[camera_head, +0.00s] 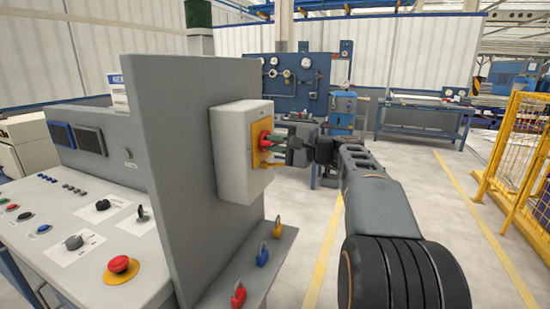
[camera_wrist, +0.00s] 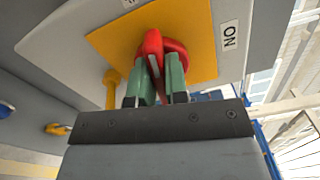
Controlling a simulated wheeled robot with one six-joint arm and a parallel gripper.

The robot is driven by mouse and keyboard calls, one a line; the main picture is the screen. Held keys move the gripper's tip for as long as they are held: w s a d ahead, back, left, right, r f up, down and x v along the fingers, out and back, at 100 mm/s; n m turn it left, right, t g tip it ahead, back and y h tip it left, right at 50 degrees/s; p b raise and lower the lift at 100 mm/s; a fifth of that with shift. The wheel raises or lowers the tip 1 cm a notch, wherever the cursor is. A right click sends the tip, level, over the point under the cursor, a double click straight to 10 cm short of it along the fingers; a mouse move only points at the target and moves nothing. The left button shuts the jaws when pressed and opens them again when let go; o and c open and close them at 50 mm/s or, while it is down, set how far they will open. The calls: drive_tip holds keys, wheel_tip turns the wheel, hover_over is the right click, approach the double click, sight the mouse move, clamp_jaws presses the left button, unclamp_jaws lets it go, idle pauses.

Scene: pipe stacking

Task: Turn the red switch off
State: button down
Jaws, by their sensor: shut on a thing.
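The red switch (camera_head: 265,139) is a rotary handle on a yellow plate (camera_head: 256,157), fixed to a white box (camera_head: 232,150) on the side of a grey panel. In the wrist view the red switch (camera_wrist: 153,50) shows its handle between the green fingertips, with its round red base behind. My gripper (camera_head: 272,146) reaches the switch from the right. In the wrist view my gripper (camera_wrist: 161,82) is shut on the handle, one finger on each side. An "ON" label (camera_wrist: 230,37) is on the plate's right side. Part of the switch is hidden by the fingers.
A grey ledge below the box holds red (camera_head: 238,295), blue (camera_head: 262,254) and yellow (camera_head: 277,227) padlock-like tags. A sloped console with a red mushroom button (camera_head: 122,266) is at left. A yellow fence (camera_head: 515,150) stands at right. The floor between is clear.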

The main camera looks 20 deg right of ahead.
drive_tip(key=shift+f+n+b, duration=0.25)
drive_tip(key=shift+n+b, duration=0.95)
drive_tip(key=shift+r, duration=0.1)
drive_tip(key=c, duration=1.1)
unclamp_jaws()
drive_tip(key=v, duration=1.3)
drive_tip(key=shift+s+d, duration=0.25)
drive_tip(key=shift+s, duration=0.1)
